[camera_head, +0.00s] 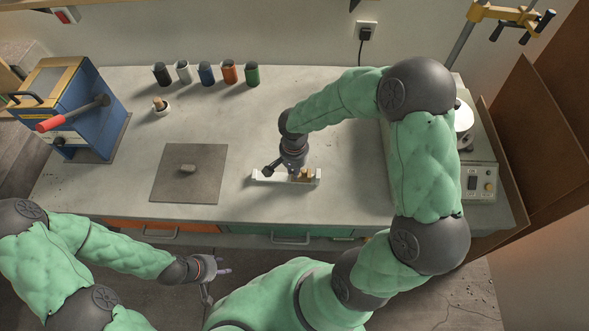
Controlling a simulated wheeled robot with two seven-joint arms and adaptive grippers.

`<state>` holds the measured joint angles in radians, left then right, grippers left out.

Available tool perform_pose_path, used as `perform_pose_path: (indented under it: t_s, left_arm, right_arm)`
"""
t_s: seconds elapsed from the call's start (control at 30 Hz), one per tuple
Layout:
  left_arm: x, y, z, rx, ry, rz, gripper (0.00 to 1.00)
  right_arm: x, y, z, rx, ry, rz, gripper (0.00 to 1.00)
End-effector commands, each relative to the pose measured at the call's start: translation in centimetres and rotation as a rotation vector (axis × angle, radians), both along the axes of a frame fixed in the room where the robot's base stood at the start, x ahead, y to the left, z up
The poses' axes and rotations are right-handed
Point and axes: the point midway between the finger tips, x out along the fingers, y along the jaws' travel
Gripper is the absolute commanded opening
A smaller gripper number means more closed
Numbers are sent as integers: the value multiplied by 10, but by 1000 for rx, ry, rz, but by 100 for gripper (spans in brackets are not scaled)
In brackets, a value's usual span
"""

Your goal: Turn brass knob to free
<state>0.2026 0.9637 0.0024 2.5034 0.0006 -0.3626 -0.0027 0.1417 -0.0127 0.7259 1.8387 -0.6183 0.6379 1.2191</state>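A small brass knob (307,173) sits at the right part of a low white fixture (268,178) on the bench. My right gripper (295,171) points down at the fixture, right beside the brass part. Its fingertips are small and partly hidden, so I cannot tell whether they touch or grip the knob. My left gripper (222,270) hangs in front of the bench, well away from the fixture, and holds nothing that I can see. Its finger opening is unclear.
A grey mat (173,188) with a small grey piece (187,168) lies left of the fixture. Several colored cups (207,75) line the back. A scale-like device (480,182) stands at the right.

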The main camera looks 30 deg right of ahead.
Motion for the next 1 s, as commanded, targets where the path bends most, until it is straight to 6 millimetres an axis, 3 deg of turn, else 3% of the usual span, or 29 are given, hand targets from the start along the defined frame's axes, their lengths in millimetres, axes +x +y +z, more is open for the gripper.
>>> perform_pose_path:
  t_s: [0.67, 0.7, 0.8, 1.0]
  left_arm:
    - [0, 0, 0, 0, 0, 0, 40]
    - [0, 0, -1, 0, 0, 0, 40]
    - [0, 0, -1, 0, 0, 0, 40]
    - [0, 0, -1, 0, 0, 0, 40]
  right_arm:
    - [0, 0, 0, 0, 1, 120, 0]
    - [0, 0, 0, 0, 1, 120, 20]
    - [0, 0, 0, 0, 1, 119, 41]
    - [0, 0, 0, 1, 1, 119, 41]
